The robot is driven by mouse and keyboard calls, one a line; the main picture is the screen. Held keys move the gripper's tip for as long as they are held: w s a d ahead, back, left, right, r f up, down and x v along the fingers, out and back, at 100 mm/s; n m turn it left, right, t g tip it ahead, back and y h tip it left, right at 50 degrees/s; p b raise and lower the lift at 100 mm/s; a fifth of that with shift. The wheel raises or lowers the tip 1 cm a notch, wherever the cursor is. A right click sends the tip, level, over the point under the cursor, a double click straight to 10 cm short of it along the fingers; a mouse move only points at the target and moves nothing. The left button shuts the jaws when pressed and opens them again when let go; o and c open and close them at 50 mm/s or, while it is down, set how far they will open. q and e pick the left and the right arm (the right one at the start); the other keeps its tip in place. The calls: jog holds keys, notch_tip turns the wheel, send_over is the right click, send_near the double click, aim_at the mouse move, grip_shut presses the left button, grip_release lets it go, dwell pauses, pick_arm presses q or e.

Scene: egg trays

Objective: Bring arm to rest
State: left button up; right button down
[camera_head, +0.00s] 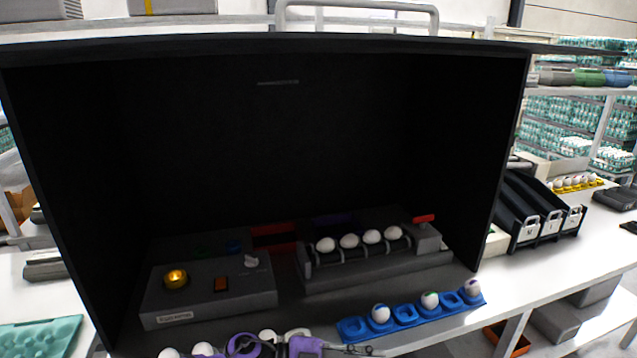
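My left gripper (356,350) is at the bottom edge, at the end of a purple and grey arm part that points right. It is small and partly cut off, so its opening is unclear. I see nothing held in it. It is in front of the dark box, left of and below the blue egg tray (403,311). My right gripper is not in view.
The black open-front box (270,120) holds a grey candling unit (210,289) with a lit lamp (176,278), and a roller stand (375,266) with several white eggs. Black chutes (540,210) stand at right. White tabletop (600,262) is clear at right.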

pick_arm(q)
jog(key=s+a+f+n+t+y, duration=0.3)
jog(key=a+f+n+t+y, duration=0.15)
jog(key=a+n+t, duration=0.35)
jog(key=s+a+f+n+t+y, duration=0.2)
jog(key=a+f+n+t+y, duration=0.35)
jog(key=n, duration=0.45)
jog(key=s+a+f+n+g+y, duration=0.2)
jog(key=s+a+f, duration=0.4)
jog(key=s, duration=0.5)
jog(key=s+a+f+n+g+y, duration=0.3)
jog(key=s+a+f, duration=0.3)
jog(key=s+a, duration=0.3)
jog(key=shift+s+a+f+n+y, duration=0.25)
jog(key=shift+s+n, duration=0.35)
jog(key=shift+s, duration=0.55)
jog(key=shift+g, duration=0.25)
